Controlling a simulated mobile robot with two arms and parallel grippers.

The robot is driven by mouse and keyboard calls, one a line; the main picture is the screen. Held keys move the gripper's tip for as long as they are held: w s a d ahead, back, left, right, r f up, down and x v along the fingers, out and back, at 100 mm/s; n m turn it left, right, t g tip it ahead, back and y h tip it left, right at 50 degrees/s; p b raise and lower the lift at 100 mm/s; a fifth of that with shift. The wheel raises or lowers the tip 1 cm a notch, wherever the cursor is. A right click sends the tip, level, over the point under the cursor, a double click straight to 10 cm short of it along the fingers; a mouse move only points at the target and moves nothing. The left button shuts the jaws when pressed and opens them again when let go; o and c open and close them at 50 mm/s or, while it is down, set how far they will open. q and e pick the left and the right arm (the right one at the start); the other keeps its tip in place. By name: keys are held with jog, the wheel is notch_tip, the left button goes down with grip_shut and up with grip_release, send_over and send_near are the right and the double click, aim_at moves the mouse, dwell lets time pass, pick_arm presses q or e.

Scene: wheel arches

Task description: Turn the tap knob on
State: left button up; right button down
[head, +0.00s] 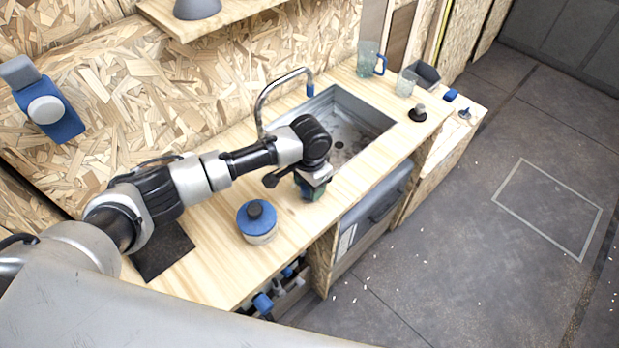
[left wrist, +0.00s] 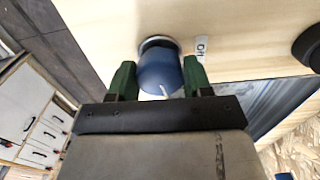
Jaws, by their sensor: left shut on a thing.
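The tap knob (left wrist: 160,72) is blue with a white mark, set in a round light base on the wooden counter in the left wrist view. A small white label (left wrist: 201,48) with dark letters lies beside it. My left gripper (left wrist: 161,80) has its green fingers on both sides of the knob and is shut on it. In the head view my left gripper (head: 312,188) points down at the counter in front of the sink and hides the knob. The curved metal tap (head: 262,104) stands behind the sink (head: 372,117). My right gripper is not in view.
A pot with a blue lid (head: 257,222) stands on the counter to the left of my left gripper. A black knobbed item (head: 417,113), a glass jug (head: 368,62) and a glass cup (head: 406,82) stand to the right. The floor (head: 480,250) at the right is open.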

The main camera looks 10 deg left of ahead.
pick_arm(q)
jog(key=shift+m+p, duration=0.4)
jog(key=shift+m, duration=0.6)
jog(key=o, duration=0.9)
jog(key=shift+r, duration=0.1)
notch_tip(320, 180, up, 11)
jog(key=shift+f+b, duration=0.2)
jog(key=shift+b, duration=0.75)
